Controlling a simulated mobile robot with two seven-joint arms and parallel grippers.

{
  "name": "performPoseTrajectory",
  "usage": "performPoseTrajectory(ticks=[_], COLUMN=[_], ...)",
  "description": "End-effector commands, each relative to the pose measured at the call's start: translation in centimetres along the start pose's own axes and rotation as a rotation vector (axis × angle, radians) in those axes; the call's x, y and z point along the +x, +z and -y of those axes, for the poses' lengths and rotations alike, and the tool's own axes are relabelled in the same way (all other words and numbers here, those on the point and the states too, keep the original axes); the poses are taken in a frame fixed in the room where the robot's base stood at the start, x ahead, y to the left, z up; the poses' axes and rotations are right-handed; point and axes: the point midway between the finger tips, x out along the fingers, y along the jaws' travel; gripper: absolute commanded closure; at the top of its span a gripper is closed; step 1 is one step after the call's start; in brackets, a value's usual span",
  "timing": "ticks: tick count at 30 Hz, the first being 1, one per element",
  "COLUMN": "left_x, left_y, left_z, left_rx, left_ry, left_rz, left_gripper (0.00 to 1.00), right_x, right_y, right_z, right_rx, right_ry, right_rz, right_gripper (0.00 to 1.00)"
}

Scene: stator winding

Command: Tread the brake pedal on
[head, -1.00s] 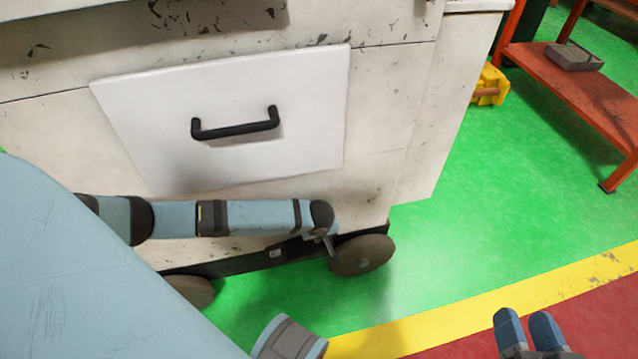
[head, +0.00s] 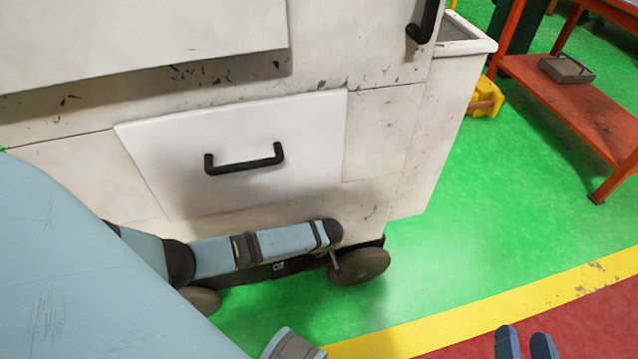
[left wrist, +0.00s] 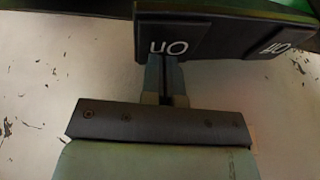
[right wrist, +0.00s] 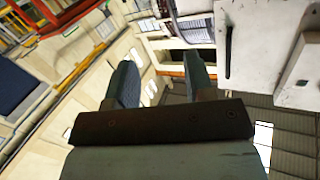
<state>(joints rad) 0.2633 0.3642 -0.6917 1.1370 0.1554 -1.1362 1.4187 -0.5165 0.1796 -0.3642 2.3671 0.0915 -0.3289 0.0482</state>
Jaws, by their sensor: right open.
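The brake pedal shows in the left wrist view as a dark pedal (left wrist: 196,42) with a white "On" label that appears upside down. In the head view, a small dark part with a white label (head: 279,267) sits low under the cabinet, partly covered by my left arm. My left gripper (left wrist: 166,58) has its fingers together, with the tips at the pedal's lower edge; I cannot tell whether they touch it. Its fingers are mostly hidden in the head view. My right gripper (head: 525,343) is open and empty at the lower right, away from the cabinet.
The worn white cabinet (head: 375,150) has a drawer panel with a black handle (head: 244,160) above my left arm. A wheel (head: 358,266) is beside the arm's end. A red shelf (head: 590,105) stands at right.

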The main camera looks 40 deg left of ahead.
Motion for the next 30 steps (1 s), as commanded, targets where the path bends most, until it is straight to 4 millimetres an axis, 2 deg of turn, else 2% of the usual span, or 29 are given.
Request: performPoseTrajectory(ticks=[1, 6, 10, 23, 30], left_x=[-0.5, 1.2, 2.1, 2.6, 2.0], left_y=[0.7, 1.5, 1.7, 1.7, 1.1], left_z=[0.2, -0.4, -0.6, -0.8, -0.7], left_rx=[0.008, 0.050, 0.074, 0.076, 0.074], left_ry=[-0.032, -0.154, -0.228, -0.230, -0.229], left_rz=[0.015, 0.022, 0.022, 0.018, 0.018], left_gripper=[1.00, 1.00, 1.00, 1.00, 1.00], right_x=[-0.3, -0.6, -0.4, -0.4, -0.4], right_y=[-0.9, 1.0, 0.7, 0.2, -0.1], right_z=[-0.1, -0.8, -0.7, -0.6, -0.6], right_rx=[-0.003, -0.014, -0.012, -0.010, -0.017], right_ry=[0.015, 0.040, 0.032, 0.028, 0.032], right_rz=[0.011, 0.071, 0.047, 0.033, 0.049], right_gripper=[0.52, 0.52, 0.52, 0.52, 0.52])
